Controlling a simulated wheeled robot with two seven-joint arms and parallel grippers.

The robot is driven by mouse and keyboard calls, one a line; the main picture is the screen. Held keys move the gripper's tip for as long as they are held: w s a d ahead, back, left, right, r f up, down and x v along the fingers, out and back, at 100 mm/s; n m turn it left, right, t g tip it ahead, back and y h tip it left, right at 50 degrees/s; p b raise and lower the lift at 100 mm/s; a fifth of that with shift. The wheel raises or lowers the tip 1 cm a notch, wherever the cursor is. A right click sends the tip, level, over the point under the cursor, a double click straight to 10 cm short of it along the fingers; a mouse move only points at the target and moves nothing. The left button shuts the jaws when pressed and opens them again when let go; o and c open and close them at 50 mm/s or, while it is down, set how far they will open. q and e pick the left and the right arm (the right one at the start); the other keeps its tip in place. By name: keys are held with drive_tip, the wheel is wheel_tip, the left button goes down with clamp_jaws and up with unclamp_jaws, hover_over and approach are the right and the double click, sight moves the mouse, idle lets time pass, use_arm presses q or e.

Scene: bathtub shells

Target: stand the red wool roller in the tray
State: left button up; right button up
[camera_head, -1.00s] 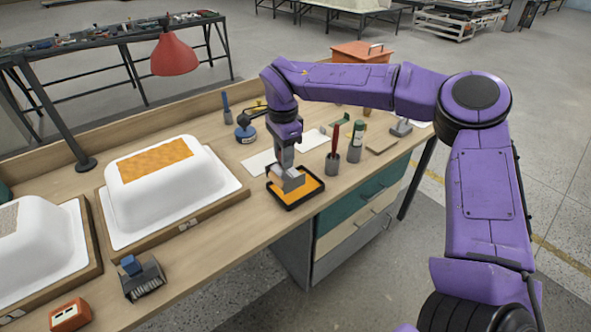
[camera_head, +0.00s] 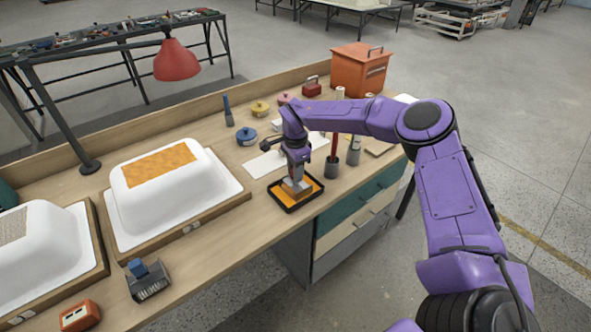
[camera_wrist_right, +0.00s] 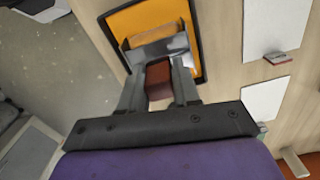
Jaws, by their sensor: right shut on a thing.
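The black-rimmed tray (camera_head: 318,197) with an orange-yellow floor lies near the bench's front edge. My right gripper (camera_head: 296,184) points down over the tray's middle. In the right wrist view, my right gripper (camera_wrist_right: 158,90) is shut on a dark red-brown block (camera_wrist_right: 158,78). A metal plate and a tan edge lie just beyond it, over the tray (camera_wrist_right: 197,45). I cannot tell if this piece is the red wool roller, nor whether it touches the tray floor. My left gripper is out of view.
A red lamp (camera_head: 176,60) overhangs the back. Bare wood lies left of the tray.

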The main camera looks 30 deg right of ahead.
drive_tip(key=o, duration=0.9)
drive_tip(key=shift+o, duration=0.2)
drive_tip(key=shift+r, duration=0.2)
wheel_tip(320, 180, up, 12)
drive_tip(key=b, duration=0.1)
